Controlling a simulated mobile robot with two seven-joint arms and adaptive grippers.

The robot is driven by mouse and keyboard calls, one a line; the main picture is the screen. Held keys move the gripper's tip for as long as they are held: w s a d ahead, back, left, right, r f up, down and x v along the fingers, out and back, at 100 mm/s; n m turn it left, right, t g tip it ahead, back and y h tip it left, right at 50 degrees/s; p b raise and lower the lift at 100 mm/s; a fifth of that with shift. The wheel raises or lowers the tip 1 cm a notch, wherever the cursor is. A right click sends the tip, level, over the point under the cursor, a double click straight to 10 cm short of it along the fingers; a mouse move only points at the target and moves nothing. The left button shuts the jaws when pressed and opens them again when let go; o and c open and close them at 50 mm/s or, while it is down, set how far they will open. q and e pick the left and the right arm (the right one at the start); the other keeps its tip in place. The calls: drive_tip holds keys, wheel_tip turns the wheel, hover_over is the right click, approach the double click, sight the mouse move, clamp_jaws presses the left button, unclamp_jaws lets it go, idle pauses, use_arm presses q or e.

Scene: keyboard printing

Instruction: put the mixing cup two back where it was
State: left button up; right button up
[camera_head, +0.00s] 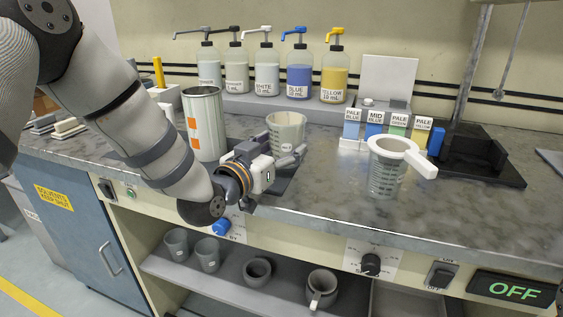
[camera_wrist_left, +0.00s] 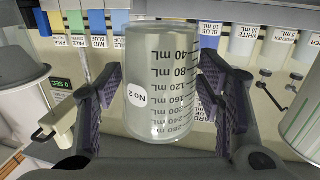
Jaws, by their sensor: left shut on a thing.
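Mixing cup two (camera_head: 286,126) is a pale translucent cup at the middle of the counter in the head view. In the left wrist view, the cup (camera_wrist_left: 160,75) shows its "No 2" label and mL scale between the dark finger pads. My left gripper (camera_head: 283,162) is shut on it from the front. Its lower part is hidden by the gripper in the head view, so I cannot tell whether it touches the dark plate (camera_head: 284,187) below. My right gripper is in neither view.
A clear measuring cup (camera_head: 385,178) with a white rim and handle stands to the right. A tall metal can (camera_head: 204,130) stands close on the left. Pump bottles (camera_head: 299,80) line the back shelf. Several grey cups (camera_head: 208,255) sit on the lower shelf. The right front counter (camera_head: 470,225) is clear.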

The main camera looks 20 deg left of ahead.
use_arm(q)
wheel_tip(320, 180, down, 3)
drive_tip(key=shift+f, duration=0.1)
drive_tip(key=shift+r, duration=0.2)
drive_tip(key=shift+f, duration=0.1)
drive_tip(key=o, duration=1.7)
drive_tip(key=shift+f, duration=0.1)
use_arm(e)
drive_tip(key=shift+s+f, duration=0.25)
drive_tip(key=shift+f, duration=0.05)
